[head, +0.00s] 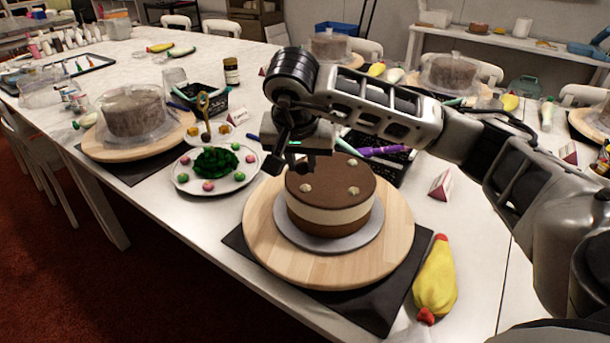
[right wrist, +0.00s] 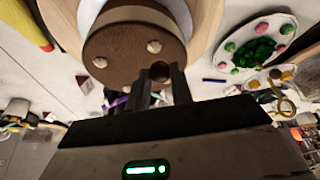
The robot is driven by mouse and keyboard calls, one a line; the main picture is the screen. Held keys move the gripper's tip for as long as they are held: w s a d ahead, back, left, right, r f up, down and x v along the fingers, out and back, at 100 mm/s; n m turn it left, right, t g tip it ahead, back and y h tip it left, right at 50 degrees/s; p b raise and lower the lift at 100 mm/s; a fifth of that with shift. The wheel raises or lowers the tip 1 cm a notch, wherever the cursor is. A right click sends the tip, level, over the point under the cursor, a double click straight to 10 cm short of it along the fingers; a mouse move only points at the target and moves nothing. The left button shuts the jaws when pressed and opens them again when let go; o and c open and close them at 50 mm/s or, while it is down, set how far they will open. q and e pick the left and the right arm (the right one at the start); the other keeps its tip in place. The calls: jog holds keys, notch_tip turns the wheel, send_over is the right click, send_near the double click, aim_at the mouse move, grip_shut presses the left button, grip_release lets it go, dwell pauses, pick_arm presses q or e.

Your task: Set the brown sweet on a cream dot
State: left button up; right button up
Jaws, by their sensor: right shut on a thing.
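The round cake (head: 330,212) has a brown top, a cream middle band and cream dots on top. It stands on a grey board (head: 365,237) on a wooden turntable (head: 262,240). Cream dots show at the front left (head: 305,188), the front right (head: 353,191) and the back right (head: 351,162). My right gripper (head: 288,165) is over the cake's back left edge, pointing down. In the right wrist view it is shut on a small dark brown sweet (right wrist: 160,71), held at the fingertips close to a cream dot (right wrist: 154,47). Whether the sweet touches the cake cannot be told. My left gripper is out of view.
A white plate (head: 183,183) with green and pink sweets is left of the cake. A yellow piping bag (head: 435,280) lies at the right. A dark tray (head: 395,167) with a purple tool is behind. Another cake (head: 135,110) stands further left.

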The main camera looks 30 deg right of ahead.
aim_at(304, 170)
jog(key=f, duration=0.3)
jog(key=shift+d+f+p, duration=0.2)
jog(key=shift+d+p, duration=0.15)
jog(key=shift+d, duration=0.05)
jog(key=shift+f, duration=0.35)
jog(key=shift+f, duration=0.1)
jog(key=o, duration=0.9)
jog(key=shift+o, duration=0.2)
jog(key=shift+r, duration=0.3)
jog(key=v, duration=1.1)
jog(key=shift+r+p, duration=0.3)
jog(key=shift+p, duration=0.05)
